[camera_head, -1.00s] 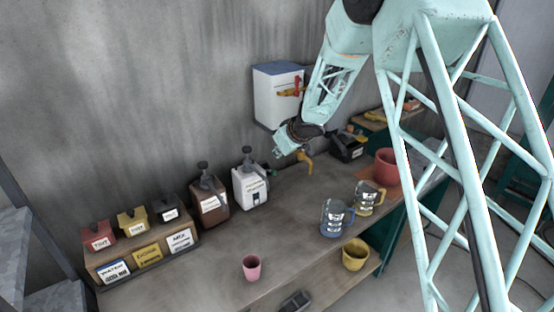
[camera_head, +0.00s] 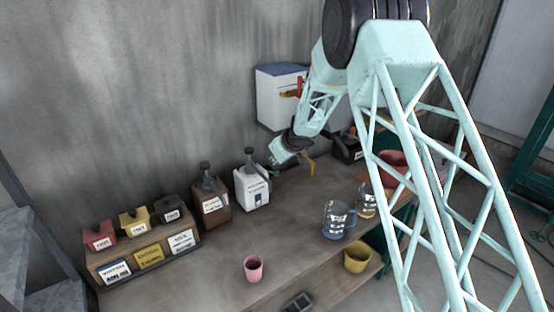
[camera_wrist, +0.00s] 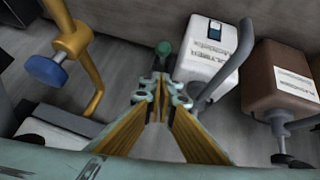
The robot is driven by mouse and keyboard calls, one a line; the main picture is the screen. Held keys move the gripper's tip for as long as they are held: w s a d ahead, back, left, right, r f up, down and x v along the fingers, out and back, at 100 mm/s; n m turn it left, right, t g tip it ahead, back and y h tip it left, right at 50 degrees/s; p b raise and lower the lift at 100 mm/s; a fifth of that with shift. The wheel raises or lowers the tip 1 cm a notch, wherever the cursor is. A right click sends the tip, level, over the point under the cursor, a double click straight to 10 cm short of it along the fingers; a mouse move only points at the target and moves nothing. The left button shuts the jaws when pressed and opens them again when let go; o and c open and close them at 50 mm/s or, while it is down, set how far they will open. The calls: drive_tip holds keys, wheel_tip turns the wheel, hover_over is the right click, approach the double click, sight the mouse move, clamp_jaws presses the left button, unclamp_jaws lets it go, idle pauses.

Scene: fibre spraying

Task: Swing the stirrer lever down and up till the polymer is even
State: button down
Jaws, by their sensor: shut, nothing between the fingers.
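The white container (camera_head: 252,188) with a black top and a front label stands on the bench against the wall. It also shows in the wrist view (camera_wrist: 207,58), with a grey bar (camera_wrist: 228,68) slanting across its front. A small green knob (camera_wrist: 163,47) sits left of the container in the wrist view, just beyond my fingertips. I take it for the stirrer lever's end, but its joint is not clear. My gripper (camera_wrist: 161,85) is shut and empty, with its tips close below the knob. Contact cannot be told. In the head view my gripper (camera_head: 273,158) is right of the container. The polymer is hidden.
A brown container (camera_head: 210,203) stands left of the white one. A yellow pipe (camera_wrist: 77,42) with a blue knob is close on the left. Jugs (camera_head: 338,219), a pink cup (camera_head: 253,268) and a yellow pot (camera_head: 357,256) lie toward the front. The bench middle is clear.

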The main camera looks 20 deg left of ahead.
sight(275, 171)
drive_tip(key=shift+w+d+f+b, duration=0.1)
drive_tip(key=shift+w+f+b, duration=0.15)
drive_tip(key=shift+f+b, duration=0.65)
drive_tip(key=shift+w+f+b, duration=0.2)
drive_tip(key=shift+f+b, duration=0.05)
drive_tip(key=shift+f, duration=1.2)
drive_tip(key=shift+d+f+b, duration=0.15)
drive_tip(key=shift+f+b, duration=0.1)
drive_tip(key=shift+b, duration=1)
drive_tip(key=shift+r+b, duration=0.1)
drive_tip(key=shift+b, duration=0.25)
drive_tip(key=shift+s+d+f+y+b, duration=0.15)
drive_tip(key=shift+f+y+b, duration=0.15)
drive_tip(key=shift+b, duration=1.55)
